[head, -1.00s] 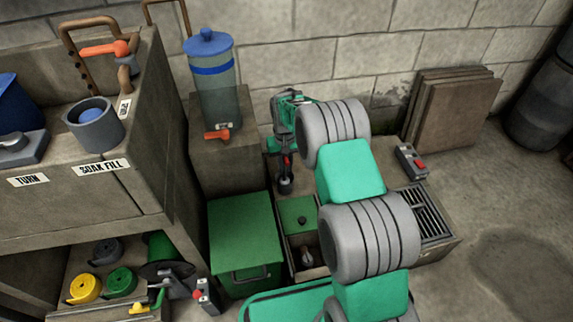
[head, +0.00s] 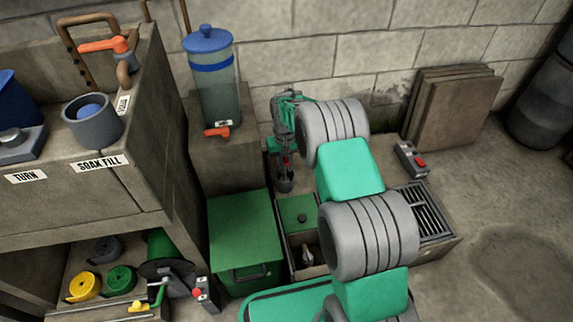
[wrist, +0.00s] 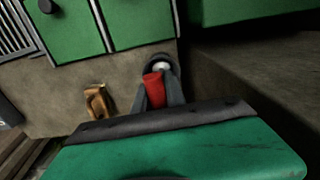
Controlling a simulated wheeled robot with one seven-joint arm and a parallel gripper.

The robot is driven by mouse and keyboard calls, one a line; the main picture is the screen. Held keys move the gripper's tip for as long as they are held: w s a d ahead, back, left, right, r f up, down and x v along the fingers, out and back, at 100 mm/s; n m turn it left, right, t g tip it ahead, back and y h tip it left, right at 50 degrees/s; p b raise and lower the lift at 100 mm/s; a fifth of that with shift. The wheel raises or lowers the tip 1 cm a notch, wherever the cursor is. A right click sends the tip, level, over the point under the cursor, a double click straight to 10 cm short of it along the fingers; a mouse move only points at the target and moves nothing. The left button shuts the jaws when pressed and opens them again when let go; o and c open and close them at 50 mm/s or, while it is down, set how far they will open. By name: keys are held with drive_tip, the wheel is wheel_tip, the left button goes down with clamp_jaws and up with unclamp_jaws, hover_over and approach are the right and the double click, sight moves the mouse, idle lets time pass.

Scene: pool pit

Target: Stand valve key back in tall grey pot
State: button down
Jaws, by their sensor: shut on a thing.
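My gripper (head: 285,160) points down behind the green-lidded box, at the wall side. It is shut on a red-handled thing, which looks like the valve key (wrist: 153,90); in the wrist view its red part stands between the two dark fingers. Just beyond the fingertips is a dark grey round rim with a pale round spot inside, which looks like the tall grey pot (wrist: 159,60). A small grey cylinder, apparently the same pot (head: 284,186), shows under the gripper in the head view. Whether the key's lower end is inside the rim is hidden.
A green bin (head: 245,235) and a blue-lidded clear tank (head: 212,80) stand left of my gripper. A grey pot with a blue ball (head: 93,123) sits on the left bench. A grate (head: 418,212) and red-button box (head: 412,160) lie right. A brown-gold object (wrist: 98,101) lies close by.

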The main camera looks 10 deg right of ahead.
drive_tip(key=shift+f, duration=0.45)
drive_tip(key=c, duration=1.3)
unclamp_jaws()
drive_tip(key=shift+r, duration=0.1)
wheel_tip(320, 180, up, 8)
drive_tip(key=p, duration=0.5)
